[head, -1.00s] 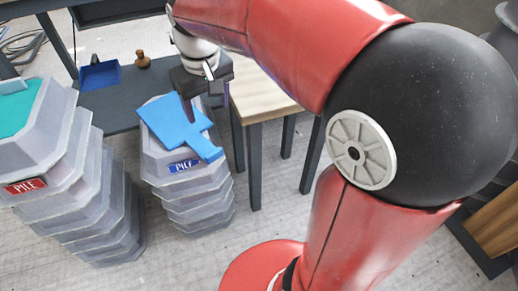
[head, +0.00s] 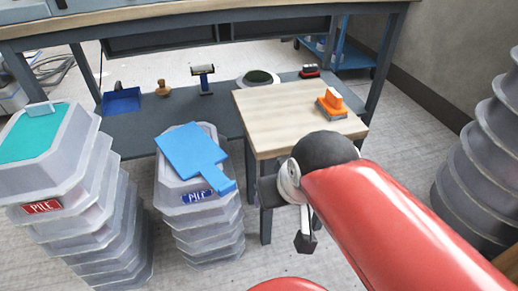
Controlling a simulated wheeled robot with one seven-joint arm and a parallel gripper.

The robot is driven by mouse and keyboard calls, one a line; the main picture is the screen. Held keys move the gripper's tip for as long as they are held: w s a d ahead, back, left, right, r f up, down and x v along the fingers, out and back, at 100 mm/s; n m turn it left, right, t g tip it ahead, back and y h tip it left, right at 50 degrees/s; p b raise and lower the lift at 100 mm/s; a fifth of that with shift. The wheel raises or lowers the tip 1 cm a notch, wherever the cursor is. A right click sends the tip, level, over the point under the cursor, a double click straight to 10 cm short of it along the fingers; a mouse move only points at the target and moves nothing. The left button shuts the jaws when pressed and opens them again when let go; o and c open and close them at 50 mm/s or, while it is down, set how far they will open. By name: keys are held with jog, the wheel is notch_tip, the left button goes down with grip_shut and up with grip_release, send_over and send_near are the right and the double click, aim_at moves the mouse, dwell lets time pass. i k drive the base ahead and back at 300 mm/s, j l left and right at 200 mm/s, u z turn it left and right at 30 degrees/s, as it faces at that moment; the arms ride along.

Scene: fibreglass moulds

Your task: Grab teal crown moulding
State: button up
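A flat teal piece (head: 38,138) lies on top of the left pile of grey moulds (head: 62,182). A small pale teal block (head: 40,109) sits at its back edge. I cannot tell for certain which of these is the crown moulding. My gripper (head: 305,241) hangs low in front of the wooden-topped table, well to the right of both piles and apart from them. Its dark parts show beside and below my wrist. My arm hides part of it, so its opening does not show. Nothing held is visible.
A blue paddle-shaped board (head: 190,152) lies on the second pile (head: 202,226). The wooden-topped table (head: 283,112) carries an orange tool (head: 334,104). A blue dustpan (head: 121,101) and small tools rest on the shelf behind. More grey moulds (head: 485,150) stand at the right.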

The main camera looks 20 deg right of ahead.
aim_at(46, 147)
jog(key=u, duration=1.35)
